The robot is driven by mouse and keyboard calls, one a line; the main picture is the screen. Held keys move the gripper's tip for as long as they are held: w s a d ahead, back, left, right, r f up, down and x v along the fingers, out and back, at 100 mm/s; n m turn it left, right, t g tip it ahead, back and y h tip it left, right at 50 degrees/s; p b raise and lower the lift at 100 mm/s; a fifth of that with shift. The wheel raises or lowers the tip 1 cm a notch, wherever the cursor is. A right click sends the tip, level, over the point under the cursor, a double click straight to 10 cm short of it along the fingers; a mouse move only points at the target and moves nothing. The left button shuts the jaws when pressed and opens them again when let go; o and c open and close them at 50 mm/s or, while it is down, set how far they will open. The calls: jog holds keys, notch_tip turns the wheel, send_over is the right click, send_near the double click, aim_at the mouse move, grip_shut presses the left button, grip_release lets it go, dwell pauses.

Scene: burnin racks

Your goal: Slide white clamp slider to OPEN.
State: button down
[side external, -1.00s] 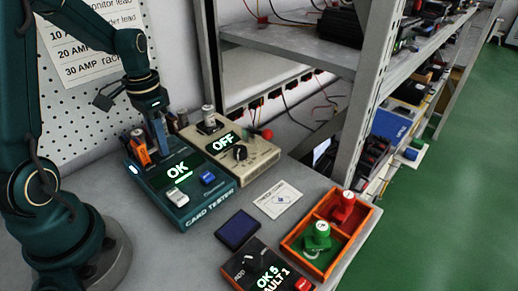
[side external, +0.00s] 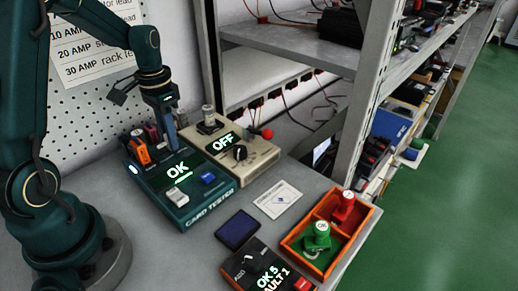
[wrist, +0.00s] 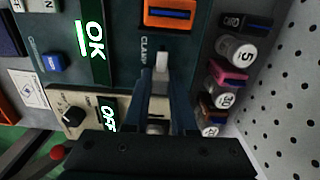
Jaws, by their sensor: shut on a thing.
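The teal card tester (side external: 165,200) sits on the bench with its display (side external: 177,170) reading OK. In the wrist view the white clamp slider (wrist: 162,60) shows as a pale knob beside the printed word CLAMP. My gripper (wrist: 164,82) points down at it, its narrow fingers close together and shut on the slider. In the side view my gripper (side external: 170,146) is low over the back of the tester, and the slider is hidden there. An orange block with a dark slot (wrist: 170,14) is beside the slider on the tester.
A beige unit (side external: 228,150) reading OFF stands close to the right of the tester. Several numbered cylinders (wrist: 235,52) stand on the wrist view's right. An orange tray (side external: 367,225) with red and green pieces is at front right. A pegboard (wrist: 290,90) borders the bench.

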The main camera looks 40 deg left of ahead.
jog(key=shift+w, duration=0.8)
jog(key=c, duration=0.7)
grip_release()
jog(key=shift+r, duration=0.15)
jog(key=shift+r, duration=2.45)
